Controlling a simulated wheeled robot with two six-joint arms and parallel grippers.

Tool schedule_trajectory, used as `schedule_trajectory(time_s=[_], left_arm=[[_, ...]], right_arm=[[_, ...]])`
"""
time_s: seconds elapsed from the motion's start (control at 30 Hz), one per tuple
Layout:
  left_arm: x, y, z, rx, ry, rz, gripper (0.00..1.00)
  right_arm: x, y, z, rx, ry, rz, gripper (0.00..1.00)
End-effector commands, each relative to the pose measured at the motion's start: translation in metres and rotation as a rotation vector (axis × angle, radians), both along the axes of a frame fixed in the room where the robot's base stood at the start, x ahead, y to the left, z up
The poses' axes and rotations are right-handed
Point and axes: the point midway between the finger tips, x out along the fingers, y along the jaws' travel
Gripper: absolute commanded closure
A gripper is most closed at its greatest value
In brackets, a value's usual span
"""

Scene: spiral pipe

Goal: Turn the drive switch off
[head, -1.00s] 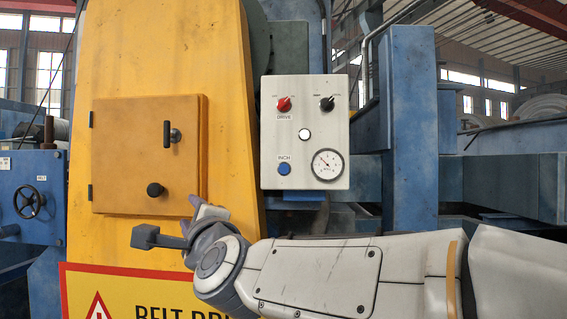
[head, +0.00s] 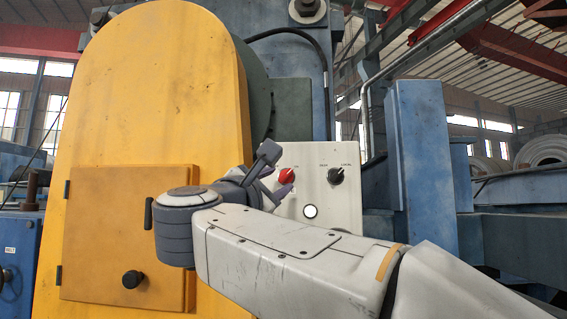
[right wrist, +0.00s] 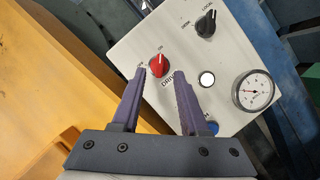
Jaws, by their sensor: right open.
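The red drive switch (head: 287,175) is a knob on the pale control panel (head: 345,207). In the right wrist view the red knob (right wrist: 157,65) sits above the DRIVE label and its pointer appears turned toward ON. My right gripper (head: 276,170) is open and empty, at the panel's left side close to the red knob. In the right wrist view the fingertips of my right gripper (right wrist: 160,74) lie on either side just below the knob, seemingly short of it. The gripper and forearm hide the panel's lower left in the head view. My left gripper is not in view.
A black selector knob (head: 336,175) and a white round button (head: 310,211) are on the same panel. A gauge (right wrist: 252,90) and a partly hidden blue button (right wrist: 212,127) show in the wrist view. The yellow housing (head: 160,90) with its door stands left.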

Motion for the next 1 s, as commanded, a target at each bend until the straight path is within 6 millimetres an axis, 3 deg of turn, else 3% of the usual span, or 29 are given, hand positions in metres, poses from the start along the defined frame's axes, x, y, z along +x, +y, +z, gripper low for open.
schedule_trajectory(time_s=[0.03,0.23,0.6,0.63,0.73,1.0], left_arm=[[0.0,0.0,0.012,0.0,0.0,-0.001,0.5],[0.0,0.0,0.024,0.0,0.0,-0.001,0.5],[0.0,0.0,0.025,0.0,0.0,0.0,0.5],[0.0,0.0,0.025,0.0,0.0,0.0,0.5],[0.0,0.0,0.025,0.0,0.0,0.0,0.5],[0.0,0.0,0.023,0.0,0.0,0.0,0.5]], right_arm=[[0.008,-0.003,0.007,-0.004,0.002,-0.003,0.56],[0.027,-0.009,0.01,-0.002,0.001,0.001,0.56],[0.032,-0.01,0.009,-0.003,0.0,0.004,0.56],[0.032,-0.01,0.009,-0.003,0.0,0.004,0.64],[0.032,-0.01,0.009,-0.003,0.0,0.004,1.0],[0.032,-0.01,0.008,-0.008,0.001,0.003,1.0]])
